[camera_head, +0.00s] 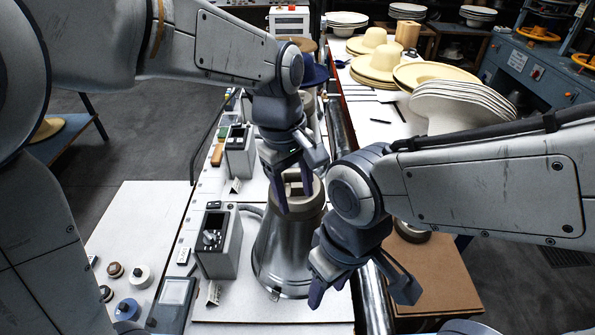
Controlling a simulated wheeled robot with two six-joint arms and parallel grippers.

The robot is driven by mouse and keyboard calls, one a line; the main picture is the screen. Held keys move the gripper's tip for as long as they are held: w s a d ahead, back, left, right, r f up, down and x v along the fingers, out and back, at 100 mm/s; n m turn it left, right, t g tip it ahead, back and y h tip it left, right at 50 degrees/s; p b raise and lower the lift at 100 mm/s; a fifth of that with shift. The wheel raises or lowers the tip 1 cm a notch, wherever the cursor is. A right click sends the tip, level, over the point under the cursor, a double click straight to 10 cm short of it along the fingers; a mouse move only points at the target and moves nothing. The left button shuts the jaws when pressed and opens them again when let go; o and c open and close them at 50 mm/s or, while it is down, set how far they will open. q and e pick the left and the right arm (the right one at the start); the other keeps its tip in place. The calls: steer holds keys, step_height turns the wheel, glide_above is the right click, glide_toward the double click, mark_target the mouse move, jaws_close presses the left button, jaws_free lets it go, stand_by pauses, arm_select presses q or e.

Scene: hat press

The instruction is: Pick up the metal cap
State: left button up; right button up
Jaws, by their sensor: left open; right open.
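A silver, flared metal piece (283,250), which looks like the metal cap, stands upright on the white worktop in the middle. Its narrow, dull beige-grey top has an opening. My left gripper (302,188) is open at this top and points down. One finger overlaps the top's left side in the picture, and the other is near its right side. I cannot tell whether they touch it. My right gripper (362,296) is open and empty, low and to the right of the metal piece. Its left finger overlaps the flared base in the picture.
Grey control boxes (217,240) stand close on the left of the metal piece. Several small round knobs (128,308) lie at the lower left. Straw-coloured hats (378,66) and a stack of white brims (455,108) are at the back right. A brown board (440,275) lies at the right.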

arm_select(q)
steer(key=w+r+n+p, duration=0.1)
steer(key=w+r+n, duration=0.1)
steer(key=w+n, duration=0.8)
steer(key=p, duration=0.1)
glide_above(297, 184)
steer(key=shift+n, duration=0.4)
step_height(297, 184, down, 5)
steer(key=shift+a+r, duration=0.1)
step_height(297, 184, down, 5)
steer(key=shift+s+a+p, duration=0.1)
steer(key=shift+s+p, duration=0.05)
steer(key=shift+p, duration=1.05)
jaws_close()
